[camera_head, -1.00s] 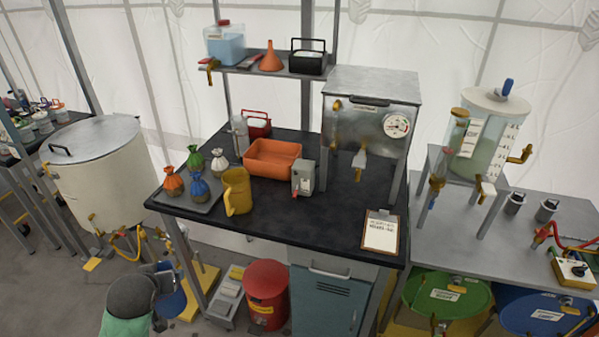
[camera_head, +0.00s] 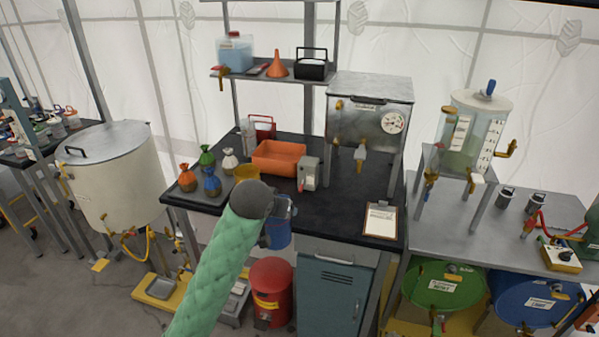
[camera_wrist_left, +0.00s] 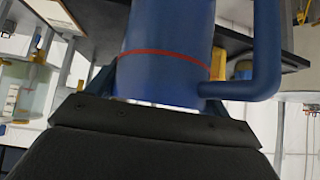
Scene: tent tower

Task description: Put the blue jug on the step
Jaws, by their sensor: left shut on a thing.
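The blue jug (camera_head: 278,228) is in my left gripper (camera_head: 272,208), at the front edge of the black-topped bench. In the left wrist view the jug (camera_wrist_left: 170,50) fills the middle, with a red band and its handle on the right. The left gripper (camera_wrist_left: 160,95) is shut on its body; the jaw tips are mostly hidden. A low yellow platform (camera_head: 150,297) with a grey top stands on the floor at the lower left; I cannot tell for certain that it is the step. My right gripper is not in view.
The black bench (camera_head: 330,215) holds a yellow jug (camera_head: 246,173) partly behind my arm, an orange tray (camera_head: 278,158), several tied bags and a clipboard (camera_head: 380,220). A red bin (camera_head: 271,285) and a blue-grey cabinet (camera_head: 333,290) stand below. The bench's front middle is clear.

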